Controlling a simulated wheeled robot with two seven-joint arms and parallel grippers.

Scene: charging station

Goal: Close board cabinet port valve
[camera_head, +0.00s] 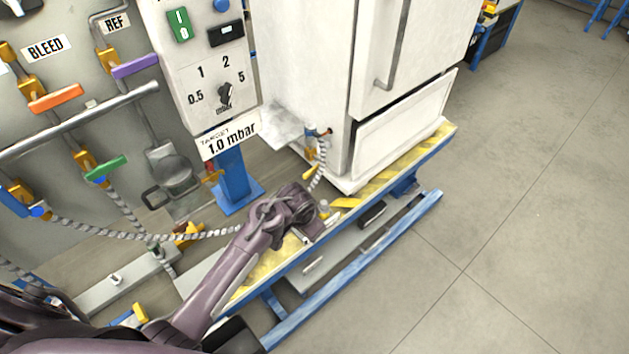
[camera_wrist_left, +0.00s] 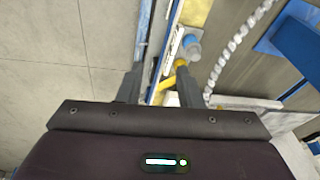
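The white cabinet (camera_head: 300,60) stands on a platform. On its lower left side is a small brass-coloured port fitting (camera_head: 318,133) with a braided hose (camera_head: 320,178) hanging from it. A small yellow lever (camera_head: 310,172) shows beside the hose. My left gripper (camera_head: 308,215) is just below this hose, apart from the port fitting; its fingers are hard to make out here. In the left wrist view its two fingers (camera_wrist_left: 159,82) stand apart, with yellow parts (camera_wrist_left: 181,63) close to the right finger. I cannot tell whether they touch. My right gripper is not in view.
A panel (camera_head: 90,100) with several coloured valve levers is at left. A blue post (camera_head: 235,182) holds the dial box (camera_head: 215,75). The platform has a yellow-striped edge (camera_head: 385,180) and a blue rail (camera_head: 365,265). Open floor (camera_head: 540,200) lies to the right.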

